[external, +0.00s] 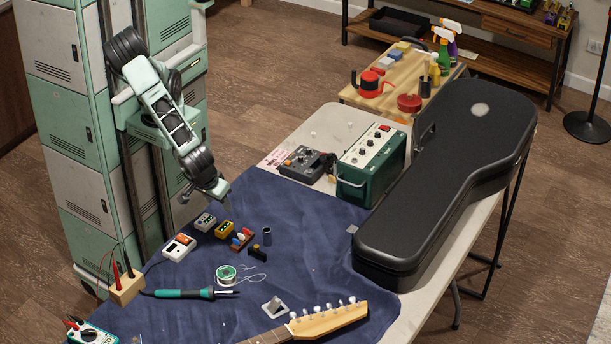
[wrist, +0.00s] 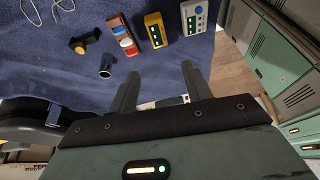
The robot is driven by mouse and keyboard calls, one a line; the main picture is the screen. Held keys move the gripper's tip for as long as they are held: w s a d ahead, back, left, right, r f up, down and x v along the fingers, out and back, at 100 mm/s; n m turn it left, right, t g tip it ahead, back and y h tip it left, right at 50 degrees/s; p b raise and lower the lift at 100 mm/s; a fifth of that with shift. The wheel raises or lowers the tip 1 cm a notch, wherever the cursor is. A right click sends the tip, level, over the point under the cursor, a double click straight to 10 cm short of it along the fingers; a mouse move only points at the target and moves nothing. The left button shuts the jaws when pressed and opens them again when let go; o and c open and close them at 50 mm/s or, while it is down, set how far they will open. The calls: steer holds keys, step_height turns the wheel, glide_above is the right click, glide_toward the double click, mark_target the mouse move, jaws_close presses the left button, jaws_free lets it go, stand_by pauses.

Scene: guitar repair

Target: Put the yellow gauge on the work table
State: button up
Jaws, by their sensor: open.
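A small yellow box with a dark face (external: 225,229) lies on the navy cloth of the work table (external: 308,225), between a grey box and a colored rack. It also shows in the wrist view (wrist: 155,30), beyond the fingertips. A smaller yellow-and-black piece (external: 257,252) lies nearby, also in the wrist view (wrist: 84,42). I cannot tell for certain which of the two is the gauge. My gripper (external: 222,193) is above the table's back left part. In the wrist view its fingers (wrist: 157,78) are apart with nothing held between them; it touches neither piece.
A grey box (external: 204,222), a rack with red, white and blue parts (external: 242,238) and a dark cylinder (external: 267,236) are close by. A soldering iron (external: 190,294) and guitar headstock (external: 330,320) lie nearer the front. A black guitar case (external: 440,190) fills the right. Cloth is bare mid-table.

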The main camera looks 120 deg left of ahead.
steer(key=s+a+r+m+g+h, duration=0.15)
steer(key=a+r, duration=0.25)
steer(key=a, duration=0.6)
steer(key=s+a+r+m+t+h, duration=0.1)
steer(key=a+r+m+h, duration=0.15)
steer(key=a, duration=0.85)
steer(key=s+a+r+m, duration=0.3)
steer(key=s+a, duration=0.3)
steer(key=s+a+r+m, duration=0.3)
steer(key=s+a, duration=0.3)
steer(key=shift+s+r+t, duration=0.25)
steer(key=shift+s+t, duration=0.15)
steer(key=shift+t, duration=0.05)
